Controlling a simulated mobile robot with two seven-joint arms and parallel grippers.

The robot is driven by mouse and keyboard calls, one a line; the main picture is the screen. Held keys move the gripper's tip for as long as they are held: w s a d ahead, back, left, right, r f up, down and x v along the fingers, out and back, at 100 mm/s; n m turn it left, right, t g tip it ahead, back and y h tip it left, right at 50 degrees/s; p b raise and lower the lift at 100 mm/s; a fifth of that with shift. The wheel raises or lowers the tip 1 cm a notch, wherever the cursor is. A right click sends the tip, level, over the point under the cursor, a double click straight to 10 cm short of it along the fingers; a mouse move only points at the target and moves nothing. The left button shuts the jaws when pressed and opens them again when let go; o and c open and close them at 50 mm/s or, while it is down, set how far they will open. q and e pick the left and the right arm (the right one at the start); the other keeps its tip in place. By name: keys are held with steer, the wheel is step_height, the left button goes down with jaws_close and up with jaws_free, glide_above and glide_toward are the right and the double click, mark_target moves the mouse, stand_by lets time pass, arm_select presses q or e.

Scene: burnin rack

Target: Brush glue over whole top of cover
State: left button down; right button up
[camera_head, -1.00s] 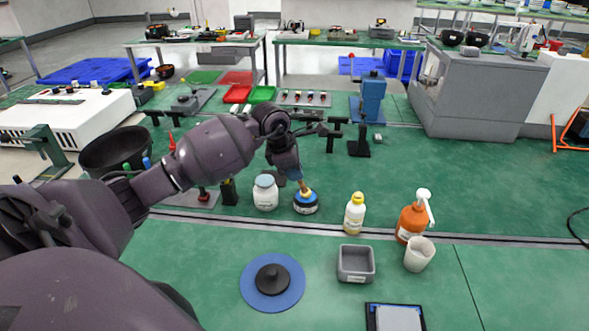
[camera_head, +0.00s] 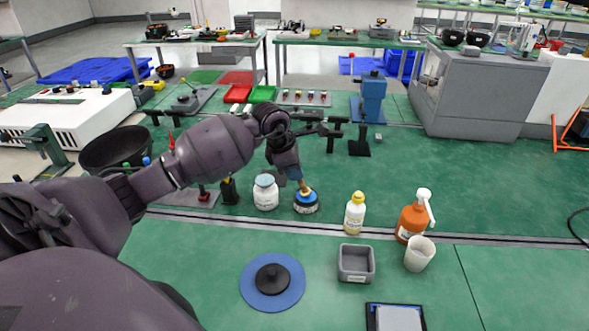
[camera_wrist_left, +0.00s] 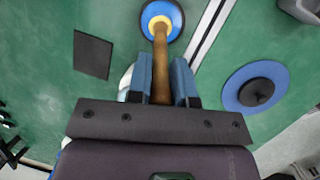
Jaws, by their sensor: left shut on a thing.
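My left gripper (camera_head: 293,176) is shut on a brush with a wooden handle (camera_wrist_left: 161,62), which shows between its blue fingers (camera_wrist_left: 162,84) in the left wrist view. The brush points down into a blue-topped round pot (camera_head: 305,207); the pot also shows at the top of the left wrist view (camera_wrist_left: 173,12). The bristles are hidden. A black round cover with a raised middle (camera_head: 272,279) lies on a blue disc (camera_head: 297,289), nearer than the pot and apart from the gripper. My right gripper is not in view.
A white jar (camera_head: 265,196) stands close left of the pot. A yellow-capped bottle (camera_head: 354,215), an orange pump bottle (camera_head: 411,220), a white cup (camera_head: 419,256) and a grey bin (camera_head: 356,278) stand to the right.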

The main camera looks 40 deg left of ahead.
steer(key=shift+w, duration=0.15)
arm_select(q)
steer(key=shift+r, duration=0.15)
steer(key=shift+r+p, duration=0.35)
steer(key=shift+r, duration=0.25)
steer(key=shift+r+p, duration=0.7)
steer(key=shift+r, duration=0.95)
steer(key=shift+r+p, duration=0.35)
steer(key=shift+r, duration=0.75)
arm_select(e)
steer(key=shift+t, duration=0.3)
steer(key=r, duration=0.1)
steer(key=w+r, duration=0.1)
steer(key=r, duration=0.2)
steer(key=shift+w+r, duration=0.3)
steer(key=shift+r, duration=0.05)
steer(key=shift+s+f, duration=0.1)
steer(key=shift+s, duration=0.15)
